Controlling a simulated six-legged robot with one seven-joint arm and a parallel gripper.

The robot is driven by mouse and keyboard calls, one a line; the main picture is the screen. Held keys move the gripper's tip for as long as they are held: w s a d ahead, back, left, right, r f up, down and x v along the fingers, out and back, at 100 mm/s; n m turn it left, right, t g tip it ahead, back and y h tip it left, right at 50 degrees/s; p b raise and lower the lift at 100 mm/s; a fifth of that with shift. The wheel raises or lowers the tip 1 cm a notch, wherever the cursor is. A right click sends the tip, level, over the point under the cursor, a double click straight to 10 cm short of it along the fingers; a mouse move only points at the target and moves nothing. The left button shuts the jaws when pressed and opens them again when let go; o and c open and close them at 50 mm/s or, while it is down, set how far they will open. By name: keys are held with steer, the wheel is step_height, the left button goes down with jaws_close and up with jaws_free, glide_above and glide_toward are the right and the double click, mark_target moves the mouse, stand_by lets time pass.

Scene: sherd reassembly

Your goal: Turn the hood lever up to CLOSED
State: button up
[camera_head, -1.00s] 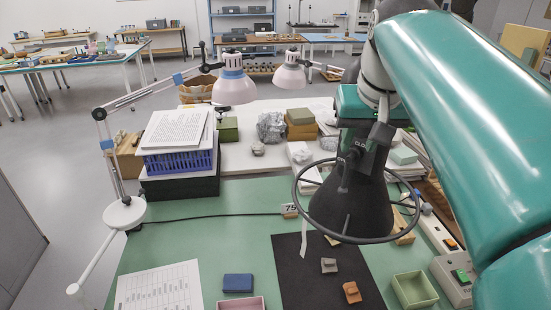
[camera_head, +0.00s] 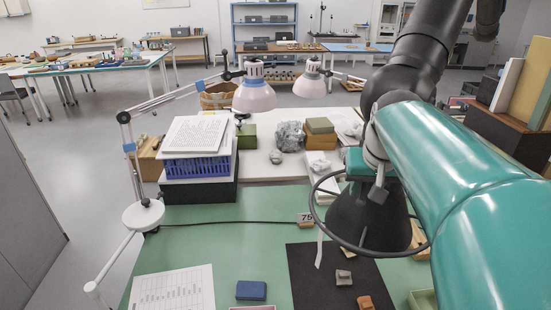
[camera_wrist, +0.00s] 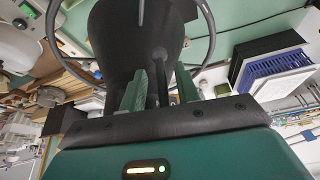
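The black cone-shaped hood (camera_head: 365,218) with a dark ring around its lower part stands over the bench at the right in the head view. In the wrist view the hood (camera_wrist: 110,40) fills the top middle. My gripper (camera_wrist: 180,90) shows there with two green fingers apart, pointing at the hood. A thin dark rod (camera_wrist: 186,88), which may be the hood lever, stands between the fingers with a gap to the right one; contact with the left one is unclear. In the head view my arm hides the fingers and the lever, and I cannot read the lever's setting.
A black mat (camera_head: 305,262) with small sherds lies on the green bench below the hood. A blue box (camera_head: 251,290) and a printed sheet (camera_head: 175,290) lie to its left. A lamp (camera_head: 255,95), a blue basket (camera_head: 195,168) and grey lumps stand behind.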

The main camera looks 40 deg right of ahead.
steer(key=shift+w+d+f, duration=0.1)
steer(key=shift+w+f, duration=0.1)
steer(key=shift+f, duration=0.35)
steer(key=shift+c, duration=0.4)
jaws_close()
